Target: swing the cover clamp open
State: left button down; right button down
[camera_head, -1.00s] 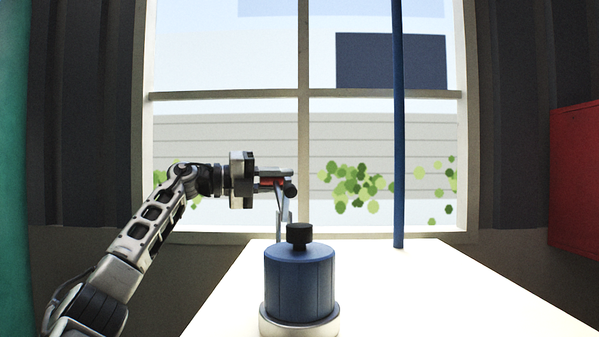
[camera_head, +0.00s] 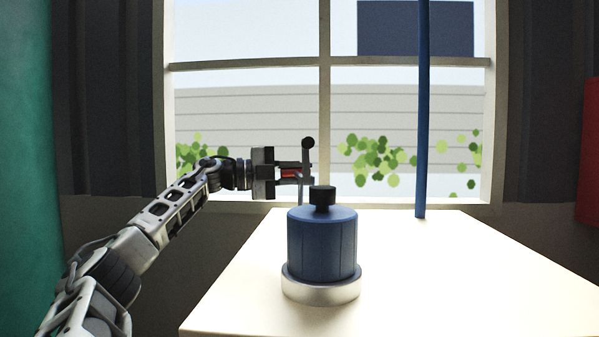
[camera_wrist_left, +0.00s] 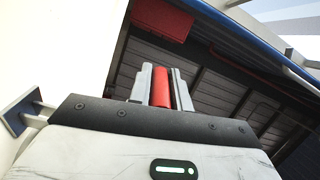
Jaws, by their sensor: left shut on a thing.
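The cover clamp shows in the head view as a thin grey upright with a red handle (camera_head: 289,172) and an arm with a round black tip (camera_head: 308,143). The black tip points up, above the handle. My left gripper (camera_head: 294,173) is shut on the red handle, which also shows between the two fingers in the left wrist view (camera_wrist_left: 160,87). A blue cylinder (camera_head: 321,245) with a black knob (camera_head: 322,196) stands upright in front of the clamp, in a silver ring (camera_head: 322,292). The cylinder hides the clamp's foot. My right gripper is not in view.
The pale table (camera_head: 420,280) is clear to the right of the cylinder. A blue post (camera_head: 423,120) stands at its back edge, before the window. A red cabinet (camera_head: 590,150) is at the far right.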

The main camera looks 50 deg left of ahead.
pick_arm(q)
jog(key=shift+f, duration=0.2)
jog(key=c, duration=1.3)
grip_release()
jog(key=shift+r, duration=0.1)
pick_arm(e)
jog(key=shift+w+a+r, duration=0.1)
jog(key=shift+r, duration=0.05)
pick_arm(q)
jog(key=shift+s+a+f+b, duration=0.2)
jog(key=shift+s+b, duration=0.2)
jog(key=shift+b, duration=0.1)
jog(key=b+v, duration=0.7)
jog(key=v, duration=0.8)
jog(key=shift+r, duration=0.25)
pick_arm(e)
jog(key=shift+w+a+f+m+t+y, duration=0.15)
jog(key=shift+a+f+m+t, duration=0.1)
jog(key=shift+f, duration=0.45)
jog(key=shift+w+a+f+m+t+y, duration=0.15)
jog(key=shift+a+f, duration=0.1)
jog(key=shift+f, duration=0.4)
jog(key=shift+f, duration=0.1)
